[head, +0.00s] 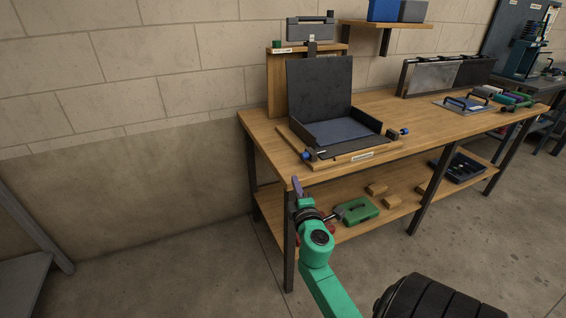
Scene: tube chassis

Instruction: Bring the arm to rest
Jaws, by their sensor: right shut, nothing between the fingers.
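My right arm (325,285), green with dark joints, reaches up from the bottom of the head view. My right gripper (297,188) is at its far end, in front of the workbench's near left corner. It is shut with nothing held, and looks apart from the things on the bench. An open black chassis (320,87) with a raised back panel sits in a wooden cradle (355,161) on the bench top. Blue-ended clamps (308,155) show at its front corners. My left gripper is not in view.
The wooden workbench (430,112) has a lower shelf with a green case (357,211), wooden blocks (377,189) and a dark tray (459,168). Metal panels (430,77) and a handled plate (465,106) stand further right.

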